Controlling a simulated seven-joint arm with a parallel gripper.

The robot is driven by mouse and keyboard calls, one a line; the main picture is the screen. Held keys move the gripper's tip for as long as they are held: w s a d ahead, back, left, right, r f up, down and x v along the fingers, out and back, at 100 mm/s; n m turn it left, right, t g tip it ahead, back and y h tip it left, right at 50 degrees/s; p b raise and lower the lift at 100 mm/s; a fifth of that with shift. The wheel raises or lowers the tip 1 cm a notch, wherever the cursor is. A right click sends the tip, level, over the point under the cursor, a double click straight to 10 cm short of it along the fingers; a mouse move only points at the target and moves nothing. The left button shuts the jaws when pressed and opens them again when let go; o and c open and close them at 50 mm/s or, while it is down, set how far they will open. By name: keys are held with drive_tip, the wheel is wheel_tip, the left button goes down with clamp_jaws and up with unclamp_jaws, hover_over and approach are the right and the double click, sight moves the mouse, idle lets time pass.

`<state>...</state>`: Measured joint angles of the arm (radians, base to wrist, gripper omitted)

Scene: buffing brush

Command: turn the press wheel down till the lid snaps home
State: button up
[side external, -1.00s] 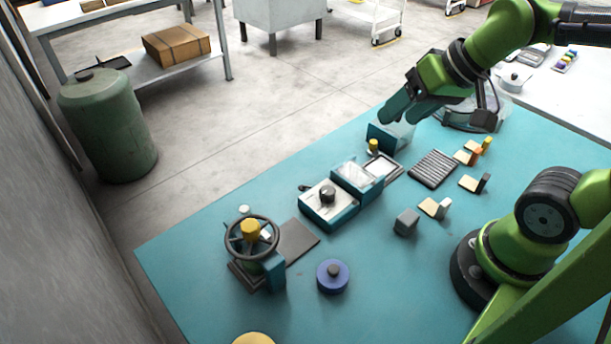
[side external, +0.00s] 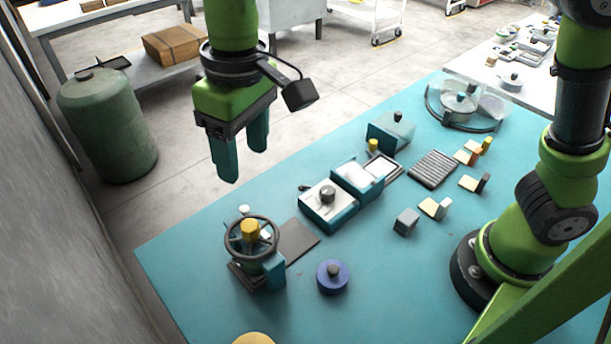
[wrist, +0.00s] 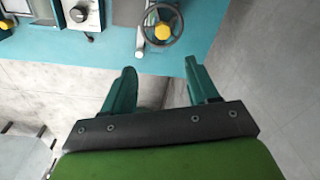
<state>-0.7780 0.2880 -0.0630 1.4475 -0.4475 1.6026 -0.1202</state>
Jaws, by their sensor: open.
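The press wheel (side external: 252,240) is a dark spoked ring with a yellow hub knob (side external: 250,230). It stands on a small press with a dark base and a teal block at the table's near left. The wheel also shows at the top of the wrist view (wrist: 160,27). I cannot make out the lid under the wheel. My gripper (side external: 240,167) points down above and behind the wheel, clear of it, with its two teal fingers apart and nothing between them. In the wrist view the open fingers (wrist: 160,80) are over grey floor beyond the table edge.
A grey plate (side external: 300,240) lies beside the press, and a blue round piece (side external: 333,277) is to its right. A teal box with a dial (side external: 329,205) and several small blocks stand farther right. The teal table (side external: 375,300) has free room in front.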

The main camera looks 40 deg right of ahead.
sight(249, 224)
drive_tip(key=shift+g+h, duration=0.3)
drive_tip(key=f, duration=0.9)
drive_tip(key=a+f, duration=0.1)
drive_tip(key=f, duration=0.4)
drive_tip(key=shift+a+f, duration=0.1)
drive_tip(key=shift+f, duration=0.1)
drive_tip(key=c, duration=1)
drive_tip(key=shift+m, duration=1.3)
drive_tip(key=shift+c, duration=0.2)
drive_tip(key=shift+r, duration=0.1)
